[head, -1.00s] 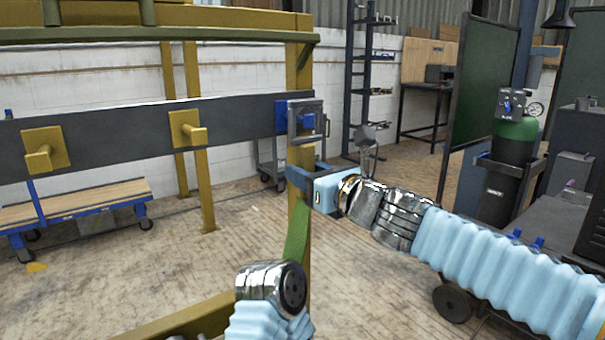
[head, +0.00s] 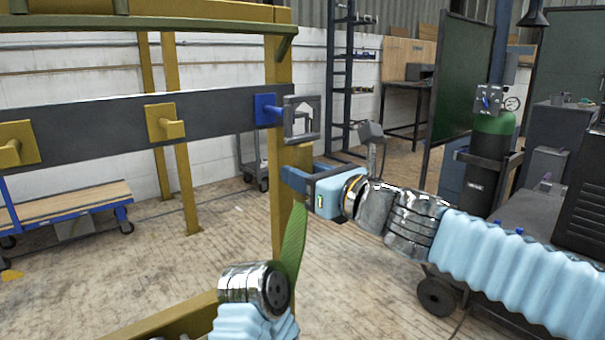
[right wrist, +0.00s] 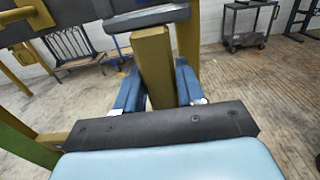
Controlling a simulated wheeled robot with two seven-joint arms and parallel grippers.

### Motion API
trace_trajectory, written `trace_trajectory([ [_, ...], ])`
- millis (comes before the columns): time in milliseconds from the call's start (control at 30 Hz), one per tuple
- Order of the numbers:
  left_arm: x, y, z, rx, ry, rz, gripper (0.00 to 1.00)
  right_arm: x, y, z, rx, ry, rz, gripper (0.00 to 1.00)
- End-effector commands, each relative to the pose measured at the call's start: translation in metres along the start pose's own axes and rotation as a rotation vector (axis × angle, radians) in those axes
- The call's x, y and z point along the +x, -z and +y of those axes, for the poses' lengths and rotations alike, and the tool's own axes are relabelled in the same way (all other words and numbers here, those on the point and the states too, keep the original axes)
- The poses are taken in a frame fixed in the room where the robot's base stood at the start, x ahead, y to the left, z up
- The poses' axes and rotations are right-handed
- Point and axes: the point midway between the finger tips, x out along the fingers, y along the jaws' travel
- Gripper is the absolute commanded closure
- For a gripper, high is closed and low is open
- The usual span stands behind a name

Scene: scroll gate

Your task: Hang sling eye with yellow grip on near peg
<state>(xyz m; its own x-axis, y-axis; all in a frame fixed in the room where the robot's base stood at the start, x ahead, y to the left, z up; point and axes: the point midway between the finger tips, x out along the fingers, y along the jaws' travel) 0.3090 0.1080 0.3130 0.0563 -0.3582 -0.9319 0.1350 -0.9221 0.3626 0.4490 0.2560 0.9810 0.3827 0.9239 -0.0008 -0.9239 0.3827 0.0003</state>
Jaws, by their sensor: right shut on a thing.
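The sling eye (head: 301,119) is a grey, upright frame with a yellow grip (head: 293,157) below it. My right gripper (head: 297,178) is shut on the yellow grip; in the right wrist view the grip (right wrist: 153,65) stands between blue fingers. The blue peg (head: 274,111) sits on a blue plate at the right end of the dark rail. The eye's left side overlaps the peg's tip in the head view; the opening shows pale background. I cannot tell whether the tip enters the eye. A green strap (head: 291,245) hangs below. My left wrist shows at the bottom, its gripper out of sight.
The dark rail (head: 95,133) also carries yellow pegs (head: 165,123) farther left. A yellow post (head: 281,75) stands behind the eye. A cart (head: 70,205) stands at the lower left. A gas cylinder (head: 489,150) stands at the right, beyond my right arm.

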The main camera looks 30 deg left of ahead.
Motion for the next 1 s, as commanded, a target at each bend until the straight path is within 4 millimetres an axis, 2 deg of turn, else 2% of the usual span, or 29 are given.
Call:
trace_trajectory([
  [267,0.001,0.0,0.0,0.0,0.0,0.0,0.49,-0.005,-0.001,0.0,-0.001,0.0,-0.003,0.98],
  [733,0.006,0.0,-0.002,0.0,0.0,0.0,0.49,-0.046,-0.001,0.0,-0.001,0.0,-0.002,0.98],
  [1000,0.006,0.0,-0.002,0.0,0.0,0.0,0.49,-0.05,-0.001,0.001,-0.001,-0.001,-0.002,0.98],
])
